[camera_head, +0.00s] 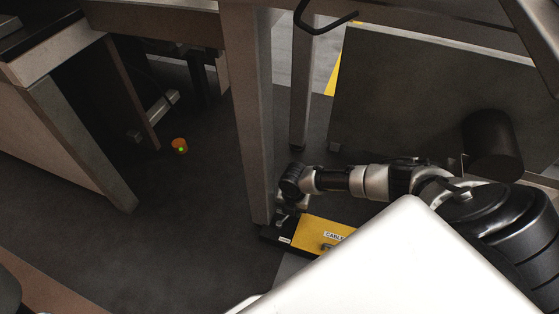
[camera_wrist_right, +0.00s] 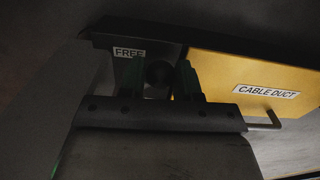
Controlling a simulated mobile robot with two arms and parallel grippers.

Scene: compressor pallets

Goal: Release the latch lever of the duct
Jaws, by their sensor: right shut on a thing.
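The cable duct is a low box with a yellow cover (camera_head: 318,232), on the floor at the foot of a grey post. In the right wrist view the yellow cover (camera_wrist_right: 230,75) carries a "CABLE DUCT" label. A dark end part with a "FREE" label (camera_wrist_right: 128,52) lies left of it. My right gripper (camera_head: 284,212) reaches down to this dark end. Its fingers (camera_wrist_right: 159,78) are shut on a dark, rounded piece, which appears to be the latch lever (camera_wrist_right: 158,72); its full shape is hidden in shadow. My left gripper is not in view.
A grey post (camera_head: 255,120) stands close beside the duct and my right arm. A large dark panel (camera_head: 400,100) is behind the arm. A small orange object (camera_head: 179,144) lies on the floor to the left. The floor left of the post is mostly clear.

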